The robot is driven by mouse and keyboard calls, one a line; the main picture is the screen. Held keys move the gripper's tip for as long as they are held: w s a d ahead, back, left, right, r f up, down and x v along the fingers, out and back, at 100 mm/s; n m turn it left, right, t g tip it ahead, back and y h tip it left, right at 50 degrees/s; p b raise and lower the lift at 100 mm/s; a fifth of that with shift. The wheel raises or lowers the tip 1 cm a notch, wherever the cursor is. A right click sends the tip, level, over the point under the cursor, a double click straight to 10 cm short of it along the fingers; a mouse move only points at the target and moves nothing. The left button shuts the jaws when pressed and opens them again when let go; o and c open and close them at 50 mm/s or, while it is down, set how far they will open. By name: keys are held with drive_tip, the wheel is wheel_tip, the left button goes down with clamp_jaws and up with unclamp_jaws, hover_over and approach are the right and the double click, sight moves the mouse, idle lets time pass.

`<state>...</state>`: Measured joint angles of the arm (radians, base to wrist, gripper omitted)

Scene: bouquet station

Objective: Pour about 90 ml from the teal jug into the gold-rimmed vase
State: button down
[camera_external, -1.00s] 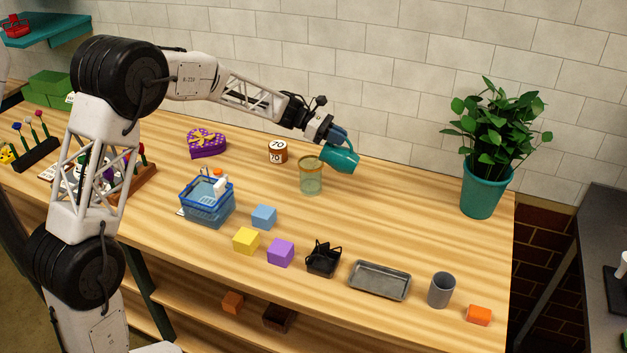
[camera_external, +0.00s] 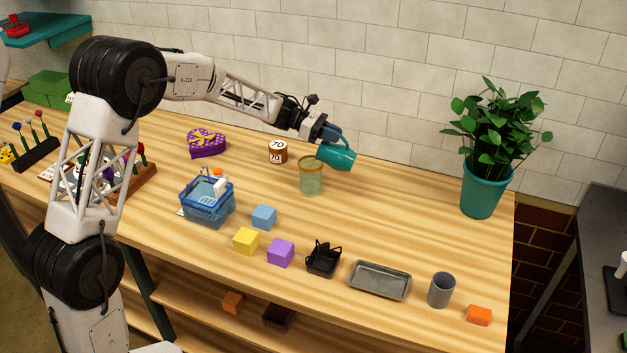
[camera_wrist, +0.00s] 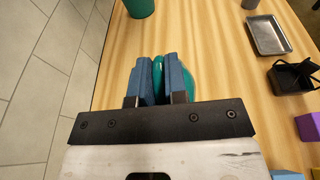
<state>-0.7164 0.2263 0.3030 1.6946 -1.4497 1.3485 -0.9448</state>
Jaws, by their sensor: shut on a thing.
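The teal jug (camera_external: 337,157) is held in the air, tilted with its mouth to the left, just above and to the right of the gold-rimmed vase (camera_external: 311,178). The vase is greenish glass and stands upright on the table. My gripper (camera_external: 331,134) is shut on the jug; in the wrist view the blue fingers (camera_wrist: 155,80) close on it, and part of the teal body (camera_wrist: 180,82) shows behind them. The vase does not show in the wrist view. I cannot make out any liquid stream or the level in the vase.
A jar marked 70 (camera_external: 278,151) and a purple heart box (camera_external: 206,143) stand left of the vase. A blue basket (camera_external: 207,210), coloured cubes, a black basket (camera_external: 323,260), a metal tray (camera_external: 379,280) and a grey cup (camera_external: 441,290) lie nearer. A potted plant (camera_external: 480,190) stands right.

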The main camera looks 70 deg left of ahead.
sight(347, 144)
drive_tip(key=shift+w+d+f+g+y, duration=0.3)
drive_tip(key=shift+w+d+g+y, duration=0.3)
drive_tip(key=shift+w+d, duration=0.3)
drive_tip(key=shift+w+d+f+g+y, duration=0.6)
drive_tip(key=shift+w+f+g+y, duration=0.15)
drive_tip(key=shift+f+g+y, duration=0.2)
drive_tip(key=shift+w+d+g+y, duration=0.1)
drive_tip(key=shift+g+y, duration=0.15)
drive_tip(key=shift+g, duration=0.1)
drive_tip(key=shift+w+d+g+y, duration=0.25)
drive_tip(key=shift+w+g+y, duration=0.05)
drive_tip(key=shift+y, duration=0.1)
drive_tip(key=shift+f, duration=0.1)
drive_tip(key=shift+w+d+f+g+y, duration=0.5)
drive_tip(key=shift+f+g+y, duration=0.1)
drive_tip(key=shift+f+g, duration=0.15)
drive_tip(key=w+d+f+g+y, duration=0.4)
drive_tip(key=w+f+g+y, duration=0.1)
drive_tip(key=f, duration=0.3)
drive_tip(key=shift+d+f+b, duration=0.3)
drive_tip(key=shift+d, duration=0.05)
idle(0.5)
